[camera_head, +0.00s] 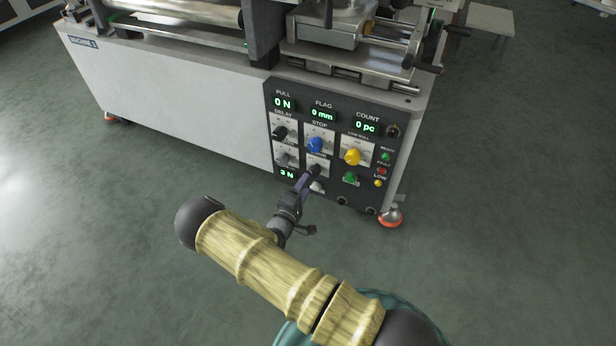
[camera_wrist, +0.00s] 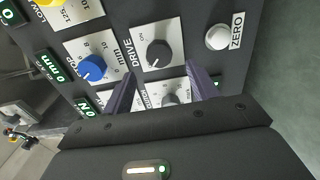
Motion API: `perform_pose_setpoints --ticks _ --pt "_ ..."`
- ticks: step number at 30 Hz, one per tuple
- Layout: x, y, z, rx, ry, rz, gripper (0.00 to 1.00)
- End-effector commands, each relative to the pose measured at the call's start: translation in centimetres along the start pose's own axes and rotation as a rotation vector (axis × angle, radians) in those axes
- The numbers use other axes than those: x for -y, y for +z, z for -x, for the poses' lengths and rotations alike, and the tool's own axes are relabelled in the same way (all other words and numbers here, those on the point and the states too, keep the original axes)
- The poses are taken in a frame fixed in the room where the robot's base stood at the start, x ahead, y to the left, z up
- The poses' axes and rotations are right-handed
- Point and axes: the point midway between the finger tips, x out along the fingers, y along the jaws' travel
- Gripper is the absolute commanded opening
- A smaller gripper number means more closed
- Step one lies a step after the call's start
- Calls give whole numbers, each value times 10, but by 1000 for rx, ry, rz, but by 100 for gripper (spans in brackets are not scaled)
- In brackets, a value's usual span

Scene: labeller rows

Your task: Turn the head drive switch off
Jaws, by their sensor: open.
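The head drive switch (camera_wrist: 158,53) is a black round knob on a white plate marked DRIVE in the wrist view. Its label stands sideways there, and I cannot tell its setting surely. In the head view the drive switch (camera_head: 315,169) is partly hidden by my gripper (camera_head: 308,180). In the wrist view my gripper (camera_wrist: 162,73) is open, its two purple-grey fingers pointing at the panel. The fingertips lie a little below the knob in that picture, one toward each side, with nothing between them. I see no contact with the knob.
The dark control panel (camera_head: 272,108) carries a blue knob (camera_head: 316,144), a yellow knob (camera_head: 352,156) and a green button (camera_head: 350,178) close by. Open floor surrounds the machine.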

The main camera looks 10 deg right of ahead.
Motion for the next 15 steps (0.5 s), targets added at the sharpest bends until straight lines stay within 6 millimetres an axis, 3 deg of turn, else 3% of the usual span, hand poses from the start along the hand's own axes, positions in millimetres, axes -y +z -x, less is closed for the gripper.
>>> perform_pose_setpoints --ticks 15 --pt "-2 -1 102 -3 -2 2 59"
